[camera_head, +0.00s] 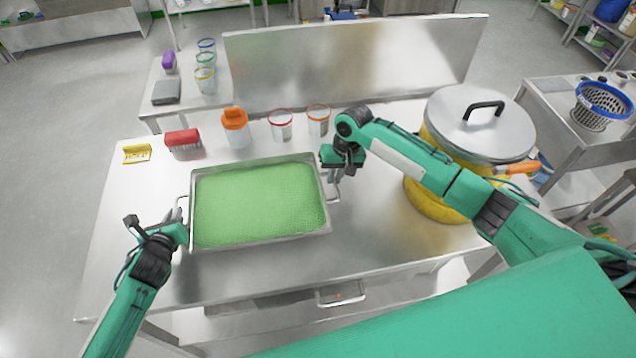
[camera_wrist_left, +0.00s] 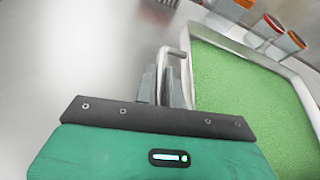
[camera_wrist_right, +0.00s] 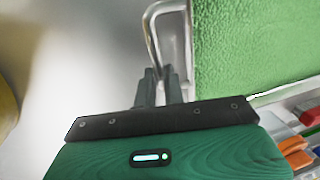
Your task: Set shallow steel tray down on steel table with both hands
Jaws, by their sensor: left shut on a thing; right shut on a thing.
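The shallow steel tray (camera_head: 262,242), filled with green granules, is level at the left-middle of the steel table (camera_head: 380,250). I cannot tell whether its underside touches the table. My left gripper (camera_head: 180,222) is shut on the tray's left handle, which also shows in the left wrist view (camera_wrist_left: 172,52). My right gripper (camera_head: 336,178) is shut on the tray's right handle, seen in the right wrist view (camera_wrist_right: 152,36). The fingers partly hide both handles.
A yellow brush (camera_head: 137,153) lies at the left. A large yellow drum (camera_head: 430,200) with a steel lid stands at the right. The table front is clear.

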